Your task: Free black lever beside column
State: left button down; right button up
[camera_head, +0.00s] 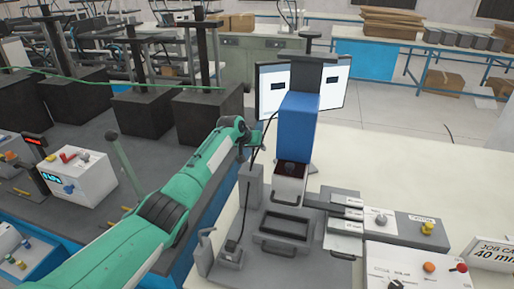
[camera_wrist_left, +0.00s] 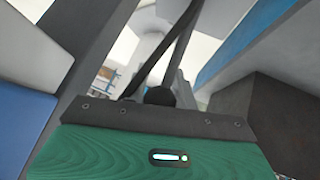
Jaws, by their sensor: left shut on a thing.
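The blue column (camera_head: 297,125) of the press stands on the bench, with a dark head block above it. My left gripper (camera_head: 256,136) is at the column's left side, at about its upper half. It is shut on the black lever, whose thin dark shaft (camera_head: 246,185) runs down from the gripper. In the left wrist view a dark round knob (camera_wrist_left: 160,96) shows just beyond the green gripper body, with a dark bar slanting up from beside it. The fingertips and the exact grip are hidden. My right gripper is not in view.
A grey fixture with a handled tray (camera_head: 283,243) lies below the column. Grey control boxes with knobs (camera_head: 408,228) stand to its right. Two screens (camera_head: 333,85) are behind the column. A white box (camera_head: 77,175) sits left of my arm.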

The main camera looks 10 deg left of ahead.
pick_arm(q)
jog(key=shift+s+f, duration=0.25)
jog(key=shift+f, duration=0.55)
jog(key=c, duration=1.4)
grip_release()
jog(key=shift+c, duration=0.2)
jog(key=o, duration=0.3)
jog(key=shift+w, duration=0.1)
jog(key=b+v, duration=0.1)
jog(key=v, duration=0.6)
jog(key=b+v, duration=0.1)
jog(key=v, duration=0.6)
jog(key=shift+w+a+r+b, duration=0.15)
jog(key=shift+w+r+b, duration=0.05)
jog(key=shift+w+b, duration=0.2)
